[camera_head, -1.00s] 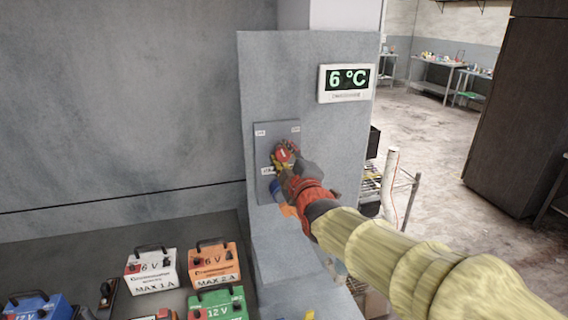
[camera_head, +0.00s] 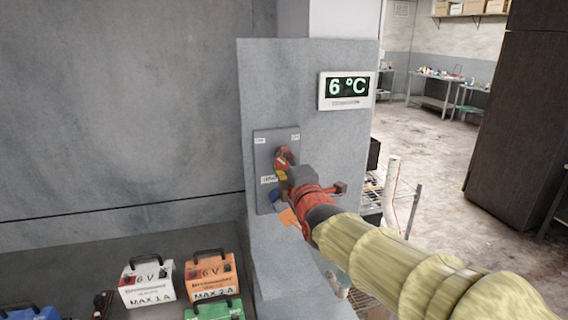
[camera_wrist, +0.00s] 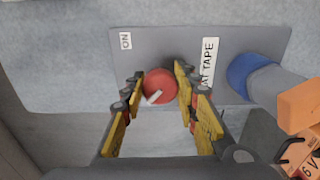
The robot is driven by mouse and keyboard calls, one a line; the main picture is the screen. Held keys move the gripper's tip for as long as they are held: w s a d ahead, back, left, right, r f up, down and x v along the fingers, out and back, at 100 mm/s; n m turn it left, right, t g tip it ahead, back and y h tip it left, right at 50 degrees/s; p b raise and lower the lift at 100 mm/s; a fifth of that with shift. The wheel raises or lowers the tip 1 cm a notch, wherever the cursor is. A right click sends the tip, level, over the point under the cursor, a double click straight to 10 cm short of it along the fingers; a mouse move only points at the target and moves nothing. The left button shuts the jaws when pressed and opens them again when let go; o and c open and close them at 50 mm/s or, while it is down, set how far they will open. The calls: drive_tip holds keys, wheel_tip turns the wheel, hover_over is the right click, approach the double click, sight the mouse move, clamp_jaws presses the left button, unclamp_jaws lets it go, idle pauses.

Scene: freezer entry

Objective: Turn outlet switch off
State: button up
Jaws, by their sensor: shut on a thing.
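The outlet switch is a red round knob (camera_wrist: 160,87) on a grey wall panel (camera_head: 264,160). The panel carries an ON label (camera_wrist: 125,41) and a tape label (camera_wrist: 208,62). In the head view a second label (camera_head: 295,137), apparently OFF, sits at its top right. My gripper (camera_wrist: 161,92) has its yellow fingers on either side of the knob, shut on it. The knob's white mark points to the lower left in the wrist view, away from the ON label. In the head view my gripper (camera_head: 284,163) partly hides the knob.
A blue plug socket (camera_wrist: 246,77) is on the panel beside the tape label, with an orange piece (camera_wrist: 301,104) near it. A temperature display (camera_head: 346,91) reads 6 °C above. Battery boxes (camera_head: 147,283) stand at the lower left. A wire rack stands behind the wall edge.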

drive_tip(key=o, duration=1.2)
drive_tip(key=shift+c, duration=0.2)
drive_tip(key=v, duration=1.2)
